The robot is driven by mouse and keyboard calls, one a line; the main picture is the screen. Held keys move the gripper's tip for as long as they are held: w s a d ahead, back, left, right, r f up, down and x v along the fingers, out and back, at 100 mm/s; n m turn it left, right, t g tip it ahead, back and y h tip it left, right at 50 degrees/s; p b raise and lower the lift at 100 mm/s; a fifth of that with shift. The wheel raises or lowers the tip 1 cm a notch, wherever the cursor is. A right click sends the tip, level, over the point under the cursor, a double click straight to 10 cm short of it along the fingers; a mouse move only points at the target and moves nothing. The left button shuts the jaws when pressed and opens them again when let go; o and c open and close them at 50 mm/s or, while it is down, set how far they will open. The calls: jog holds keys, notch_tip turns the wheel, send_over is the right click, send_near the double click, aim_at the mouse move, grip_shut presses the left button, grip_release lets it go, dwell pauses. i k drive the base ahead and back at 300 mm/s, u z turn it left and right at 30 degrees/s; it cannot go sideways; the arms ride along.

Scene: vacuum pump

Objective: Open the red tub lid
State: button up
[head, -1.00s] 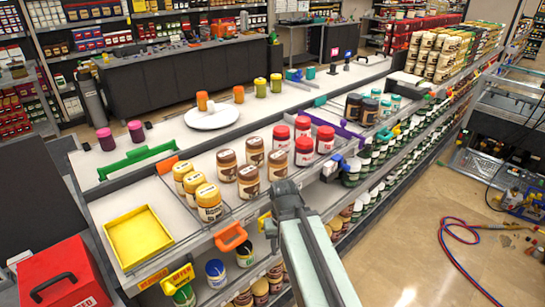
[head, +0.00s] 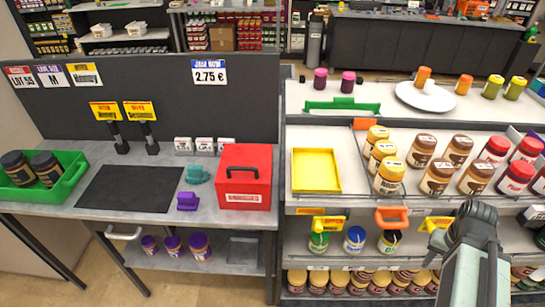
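The red tub (head: 245,180) stands on the grey table at the right end, close to the shelf unit. It is a red box with a black handle (head: 246,170) on top and a white label on its front. Its lid looks shut. My gripper (head: 448,228) is at the lower right, in front of the shelf unit and well to the right of the tub. My own arm is in front of part of it, and its fingers are too unclear to tell whether they are open or shut.
A teal object (head: 197,174) and a purple object (head: 187,201) lie left of the tub. A black mat (head: 128,188) and a green crate (head: 72,180) with jars are further left. A yellow tray (head: 316,170) sits on the shelf to the tub's right. A grey panel (head: 160,105) stands behind the table.

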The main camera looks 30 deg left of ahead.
aim_at(240, 162)
jog(key=k, duration=0.45)
jog(key=u, duration=2.75)
jog(key=k, duration=0.8)
jog(key=z, duration=1.05)
jog(key=i, duration=1)
jog(key=u, duration=0.85)
